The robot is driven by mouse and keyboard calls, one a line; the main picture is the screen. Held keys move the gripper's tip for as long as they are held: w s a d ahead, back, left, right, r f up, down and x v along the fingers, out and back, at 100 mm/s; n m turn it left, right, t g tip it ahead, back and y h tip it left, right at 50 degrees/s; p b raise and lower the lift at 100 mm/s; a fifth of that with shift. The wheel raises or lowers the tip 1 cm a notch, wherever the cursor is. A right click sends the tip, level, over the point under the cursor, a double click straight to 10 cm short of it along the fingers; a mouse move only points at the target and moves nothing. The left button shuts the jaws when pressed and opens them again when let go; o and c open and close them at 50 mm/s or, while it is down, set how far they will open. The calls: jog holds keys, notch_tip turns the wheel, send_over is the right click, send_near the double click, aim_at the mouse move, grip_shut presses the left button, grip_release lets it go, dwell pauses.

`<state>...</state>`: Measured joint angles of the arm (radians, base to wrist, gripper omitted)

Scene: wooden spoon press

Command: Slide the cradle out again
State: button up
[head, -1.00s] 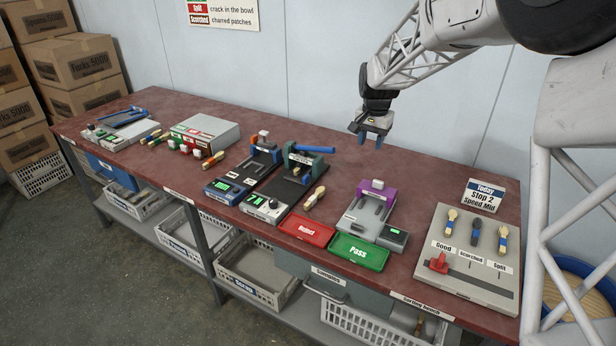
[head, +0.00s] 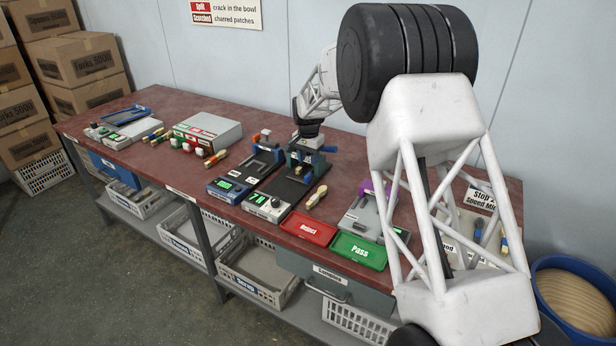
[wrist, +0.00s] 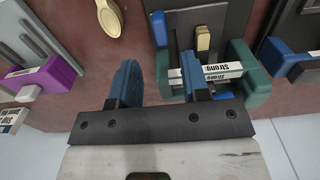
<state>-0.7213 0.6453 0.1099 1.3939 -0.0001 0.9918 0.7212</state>
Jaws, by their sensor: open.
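The press with a dark green frame (head: 294,160) stands at the back of its dark base (head: 289,186) in the head view. Its blue lever (head: 330,149) points right. In the wrist view the press frame (wrist: 252,75) has a white label reading "Strong". A wooden piece (wrist: 203,40) shows beside the label, inside the frame; the cradle itself is hard to make out. My gripper (wrist: 163,80) is open and empty, its blue fingers apart, the right finger overlapping the press in view. In the head view my wrist (head: 308,130) hangs over the press and partly hides it.
A spoon (head: 316,196) lies just right of the press base. A similar blue-and-grey station (head: 245,170) stands close on the left. The red Reject tray (head: 307,227) and green Pass tray (head: 358,250) lie in front. My arm hides much of the right side.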

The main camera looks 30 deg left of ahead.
aim_at(308, 175)
jog(key=shift+f, duration=0.1)
dwell(0.3)
jog(key=shift+f, duration=3.85)
grip_shut()
